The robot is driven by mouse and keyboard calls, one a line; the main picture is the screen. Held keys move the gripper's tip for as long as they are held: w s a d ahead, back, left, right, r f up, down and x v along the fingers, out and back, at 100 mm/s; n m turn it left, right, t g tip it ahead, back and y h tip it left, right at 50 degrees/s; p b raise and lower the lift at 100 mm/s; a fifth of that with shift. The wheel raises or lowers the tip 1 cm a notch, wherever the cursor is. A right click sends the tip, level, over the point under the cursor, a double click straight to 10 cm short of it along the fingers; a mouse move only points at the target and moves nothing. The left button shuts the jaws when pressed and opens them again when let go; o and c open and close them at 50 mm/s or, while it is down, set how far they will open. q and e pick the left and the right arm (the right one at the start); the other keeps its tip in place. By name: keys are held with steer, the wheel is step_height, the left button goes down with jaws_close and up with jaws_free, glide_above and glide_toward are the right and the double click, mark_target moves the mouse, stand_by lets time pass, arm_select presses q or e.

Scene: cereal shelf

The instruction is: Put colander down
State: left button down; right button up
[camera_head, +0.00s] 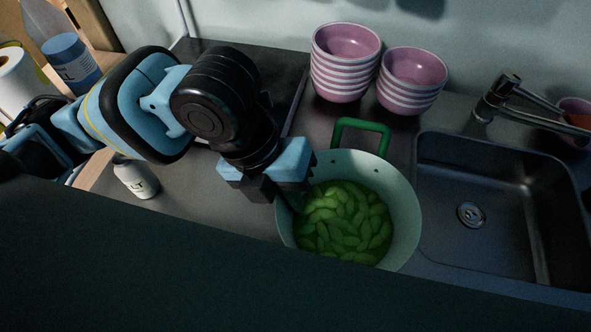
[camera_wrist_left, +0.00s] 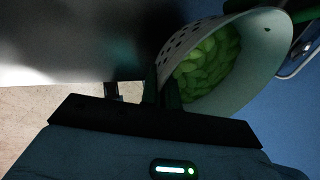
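The pale colander (camera_head: 404,215) holds green pods (camera_head: 345,225) and has a green handle (camera_head: 362,125) on its far side. It is over the grey counter, left of the sink; I cannot tell whether its base touches the counter. My left gripper (camera_head: 277,192) is at its left rim, one finger outside the wall and one inside. The fingers appear shut on the wall. In the left wrist view the colander (camera_wrist_left: 262,65) shows its perforated side, with the dark fingers (camera_wrist_left: 160,92) close together at its edge. My right gripper is not in view.
The sink (camera_head: 500,200) with a faucet (camera_head: 505,95) is to the right. Two stacks of pink bowls (camera_head: 345,70) (camera_head: 411,80) stand behind. A dark cooktop (camera_head: 285,62) is at the back left. A small white bottle (camera_head: 136,178) stands left on otherwise clear counter.

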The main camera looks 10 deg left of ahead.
arm_select(q)
steer(key=w, duration=0.3)
steer(key=w+a, duration=0.1)
steer(key=w, duration=0.1)
steer(key=shift+w+f, duration=0.15)
steer(key=shift+f, duration=0.05)
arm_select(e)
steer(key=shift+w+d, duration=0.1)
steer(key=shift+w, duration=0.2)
arm_select(q)
steer(key=shift+w, duration=0.1)
steer(key=f, duration=0.3)
steer(key=shift+w+a+f, duration=0.1)
steer(key=shift+w, duration=0.2)
steer(key=shift+f, duration=0.2)
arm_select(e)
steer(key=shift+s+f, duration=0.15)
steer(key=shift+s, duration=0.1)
arm_select(q)
steer(key=shift+f, duration=0.15)
steer(key=c, duration=1.7)
jaws_free()
